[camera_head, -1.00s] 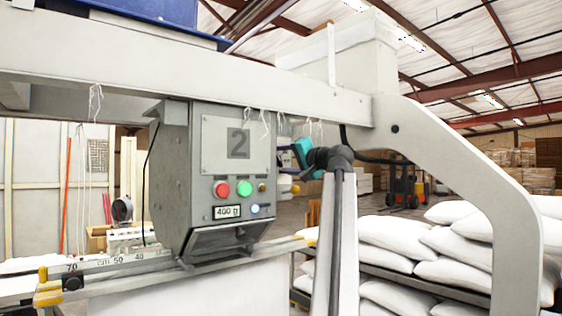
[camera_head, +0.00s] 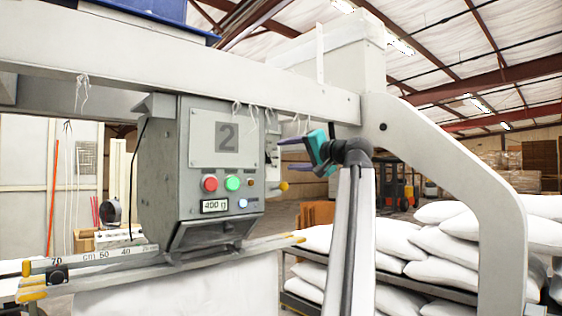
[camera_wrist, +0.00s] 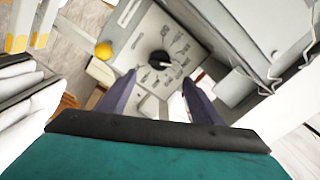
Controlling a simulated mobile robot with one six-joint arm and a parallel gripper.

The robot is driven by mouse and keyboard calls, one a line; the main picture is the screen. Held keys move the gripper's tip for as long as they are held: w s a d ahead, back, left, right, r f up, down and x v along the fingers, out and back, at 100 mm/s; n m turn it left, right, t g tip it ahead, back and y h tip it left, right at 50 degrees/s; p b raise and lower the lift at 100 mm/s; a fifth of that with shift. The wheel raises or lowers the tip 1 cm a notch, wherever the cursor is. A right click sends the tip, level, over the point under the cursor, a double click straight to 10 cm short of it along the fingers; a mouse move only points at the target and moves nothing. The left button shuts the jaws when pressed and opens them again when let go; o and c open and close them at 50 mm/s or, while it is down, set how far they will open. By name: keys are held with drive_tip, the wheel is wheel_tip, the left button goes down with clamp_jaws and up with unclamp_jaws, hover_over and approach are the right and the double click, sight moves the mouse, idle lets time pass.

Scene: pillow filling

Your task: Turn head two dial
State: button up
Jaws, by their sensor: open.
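Head two (camera_head: 226,152) is a grey box marked "2" under the white beam, with red and green buttons and a "400 g" display. Its dial (camera_wrist: 160,61) is a black round knob with a light pointer mark on a printed side panel (camera_wrist: 146,40), seen in the wrist view. In the head view the dial's face cannot be made out. My gripper (camera_head: 288,151) is teal with purple fingers and is just right of the box. In the wrist view my gripper (camera_wrist: 160,82) is open and empty, with its fingers apart below the dial.
A yellow ball knob (camera_wrist: 103,50) sticks out beside the dial panel. The white beam (camera_head: 200,80) runs above, with loose threads hanging, and a curved white frame leg (camera_head: 480,190) stands at right. White sacks (camera_head: 440,240) are stacked behind. A ruler rail (camera_head: 130,255) passes below.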

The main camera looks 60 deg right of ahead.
drive_tip(key=shift+b+v, duration=0.5)
drive_tip(key=shift+v, duration=1.9)
drive_tip(key=shift+w, duration=0.1)
